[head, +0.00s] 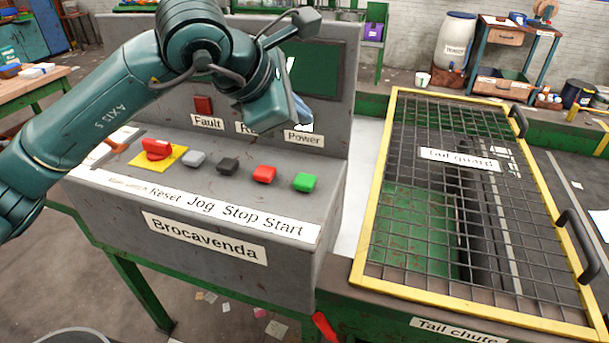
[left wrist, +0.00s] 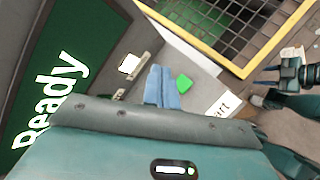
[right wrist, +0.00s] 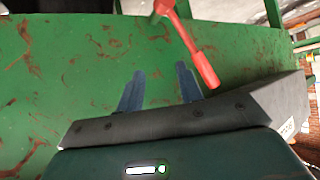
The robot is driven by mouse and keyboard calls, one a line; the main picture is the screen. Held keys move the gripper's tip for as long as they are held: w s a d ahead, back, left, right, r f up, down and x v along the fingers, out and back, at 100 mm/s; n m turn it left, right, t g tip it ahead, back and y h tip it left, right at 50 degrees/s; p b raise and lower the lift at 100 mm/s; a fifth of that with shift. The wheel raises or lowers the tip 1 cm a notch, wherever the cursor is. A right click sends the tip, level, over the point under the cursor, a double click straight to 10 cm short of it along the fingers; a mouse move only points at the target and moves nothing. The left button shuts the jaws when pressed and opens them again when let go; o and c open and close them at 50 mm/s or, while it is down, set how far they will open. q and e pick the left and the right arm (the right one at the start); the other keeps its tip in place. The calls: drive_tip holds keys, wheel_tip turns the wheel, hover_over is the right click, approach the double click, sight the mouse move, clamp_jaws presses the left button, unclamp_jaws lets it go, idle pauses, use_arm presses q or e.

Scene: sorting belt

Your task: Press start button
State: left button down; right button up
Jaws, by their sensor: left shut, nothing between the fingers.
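The green start button (head: 305,182) sits at the right end of the button row on the grey console, above the word Start on the label strip (head: 282,226). It also shows in the left wrist view (left wrist: 184,82), just beyond and right of my left fingertips. My left gripper (head: 302,112) is above the console in front of the screen, pointing down, with a gap between it and the button. Its blue fingers (left wrist: 162,88) are together and empty. My right gripper (right wrist: 160,82) shows only in its wrist view, fingers apart with nothing between them, facing a rusty green surface.
The red stop button (head: 264,175), black jog button (head: 228,166) and grey reset button (head: 194,158) stand left of the green one. A red switch (head: 157,149) sits on a yellow plate. The yellow-framed tail guard (head: 375,205) lies right. A red lever (right wrist: 190,45) is near my right fingers.

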sight(299, 182)
use_arm(q)
drive_tip(key=shift+f, duration=0.1)
use_arm(e)
drive_tip(key=shift+f, duration=0.1)
